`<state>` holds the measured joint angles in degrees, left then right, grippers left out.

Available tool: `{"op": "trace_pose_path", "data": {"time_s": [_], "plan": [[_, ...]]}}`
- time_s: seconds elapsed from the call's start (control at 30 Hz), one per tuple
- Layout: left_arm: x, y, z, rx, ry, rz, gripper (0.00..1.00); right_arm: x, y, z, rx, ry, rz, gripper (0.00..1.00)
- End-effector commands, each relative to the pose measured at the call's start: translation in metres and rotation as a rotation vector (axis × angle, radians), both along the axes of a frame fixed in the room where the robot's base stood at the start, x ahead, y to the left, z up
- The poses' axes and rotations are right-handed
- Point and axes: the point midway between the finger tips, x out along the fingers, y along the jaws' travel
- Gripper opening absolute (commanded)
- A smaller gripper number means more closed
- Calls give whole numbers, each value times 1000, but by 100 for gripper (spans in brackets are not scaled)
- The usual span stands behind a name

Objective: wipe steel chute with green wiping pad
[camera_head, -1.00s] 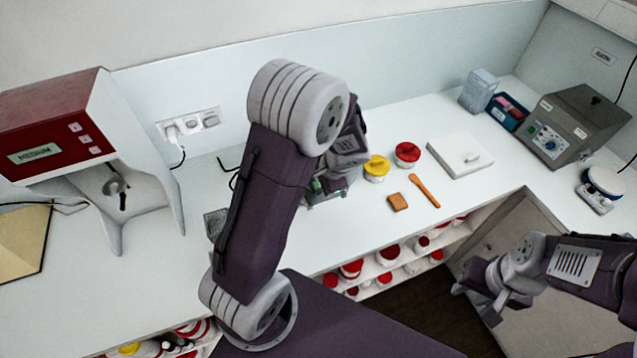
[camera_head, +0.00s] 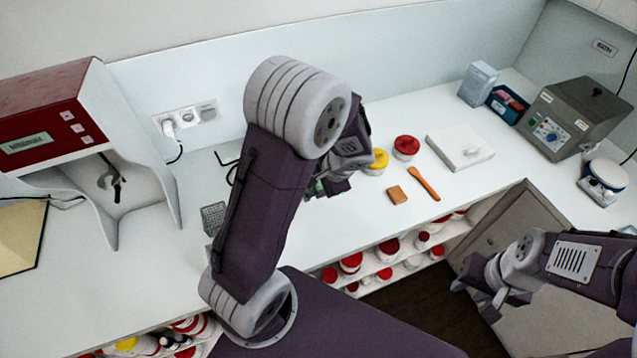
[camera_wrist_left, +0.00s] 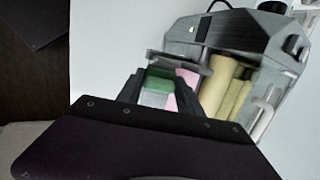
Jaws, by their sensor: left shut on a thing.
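My left gripper (camera_wrist_left: 156,92) is shut on the green wiping pad (camera_wrist_left: 158,79), which shows between its dark fingers in the left wrist view. The pad is right at the near edge of a grey steel machine (camera_wrist_left: 240,32) with yellow and pink rollers. I cannot tell whether the pad touches it, nor clearly make out the chute. In the head view my left arm hides most of this machine and the left gripper (camera_head: 332,184). My right gripper (camera_head: 477,300) looks open and empty, off the counter's front at the lower right.
A yellow-lidded jar (camera_head: 378,160), a red-lidded jar (camera_head: 405,147), a brown block (camera_head: 396,195) and an orange spatula (camera_head: 424,183) lie right of my left arm. Farther right are a white slab (camera_head: 460,148) and a grey control box (camera_head: 570,120). A red machine (camera_head: 55,110) stands left.

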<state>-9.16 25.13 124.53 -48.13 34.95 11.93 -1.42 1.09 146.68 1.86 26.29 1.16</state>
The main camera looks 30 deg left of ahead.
Motion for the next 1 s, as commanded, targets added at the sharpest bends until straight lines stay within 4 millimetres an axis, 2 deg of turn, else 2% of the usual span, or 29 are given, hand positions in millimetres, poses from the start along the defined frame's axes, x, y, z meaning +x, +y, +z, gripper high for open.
{"op": "trace_pose_path", "data": {"time_s": [0.3, 0.6, 0.83, 1.0], "plan": [[2, 2, -7, 0, 0, 1, 10, 0, 0, -7, 0, 0, 0, 36], [12, 14, 7, -1, -1, 3, 10, 0, 0, 9, 0, 0, 0, 36], [16, 19, 7, -1, -1, 0, 10, 0, 0, 10, 0, 0, 0, 36], [25, 29, 14, 0, -1, 2, 10, 0, 0, 19, 0, 0, 0, 36]]}}
